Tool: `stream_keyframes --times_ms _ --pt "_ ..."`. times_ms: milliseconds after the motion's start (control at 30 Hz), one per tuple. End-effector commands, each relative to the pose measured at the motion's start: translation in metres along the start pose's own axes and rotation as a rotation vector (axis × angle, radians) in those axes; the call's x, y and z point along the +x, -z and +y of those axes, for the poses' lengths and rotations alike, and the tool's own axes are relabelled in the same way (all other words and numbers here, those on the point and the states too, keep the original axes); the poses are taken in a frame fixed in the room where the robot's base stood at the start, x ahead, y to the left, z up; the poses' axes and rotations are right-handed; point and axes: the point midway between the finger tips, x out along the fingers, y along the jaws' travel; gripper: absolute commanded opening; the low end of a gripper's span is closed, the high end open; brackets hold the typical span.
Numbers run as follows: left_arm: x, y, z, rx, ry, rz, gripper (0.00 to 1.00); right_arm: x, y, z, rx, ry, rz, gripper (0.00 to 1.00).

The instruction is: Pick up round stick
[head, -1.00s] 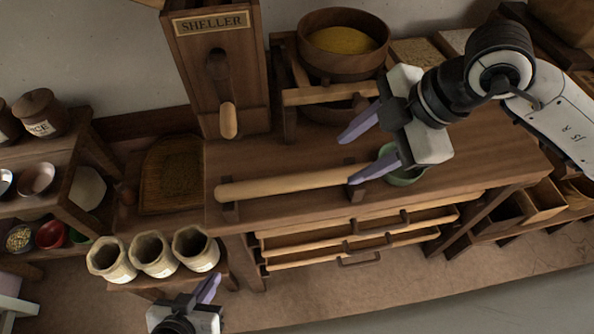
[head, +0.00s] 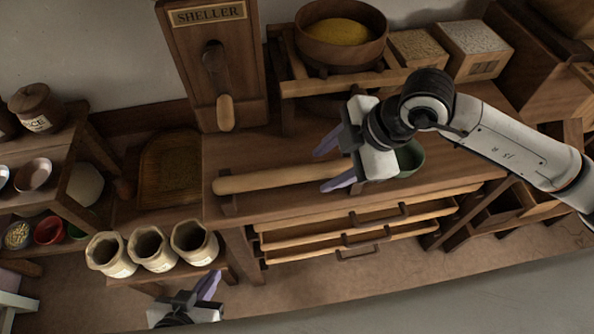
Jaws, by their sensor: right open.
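The round stick (head: 268,180), a pale wooden rod, lies across small supports on the wooden bench. Its right end is hidden by my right gripper. My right gripper (head: 322,171) is open, its purple fingers on either side of the stick's right part in the picture; I cannot tell whether they touch it. My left gripper (head: 208,286) is low at the bottom edge, in front of the pots and away from the stick; its jaw gap is not clear.
A wooden sheller (head: 215,70) stands behind the stick. A bowl of yellow grain (head: 340,35) sits on a rack behind. A green bowl (head: 411,157) is just right of my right gripper. Partly open drawers (head: 330,238) are below the bench top. Several pale pots (head: 152,248) stand front left.

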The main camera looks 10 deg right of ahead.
Motion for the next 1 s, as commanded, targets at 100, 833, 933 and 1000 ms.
stream_keyframes --times_ms 100,833,933,1000 --pt "0.000 0.001 0.000 0.000 0.000 0.002 0.00 0.000 0.000 0.000 0.000 0.000 0.000 0.39" --pt "-0.002 0.006 -0.001 0.000 0.001 0.007 0.00 -0.035 0.015 0.012 -0.002 -0.005 0.003 0.00" --pt "-0.003 0.007 -0.001 -0.001 0.001 0.009 0.00 -0.054 0.023 0.018 -0.003 -0.005 0.004 0.00" --pt "-0.003 0.007 -0.001 -0.002 0.002 0.009 0.00 -0.065 0.028 0.022 -0.002 -0.005 0.003 0.00"
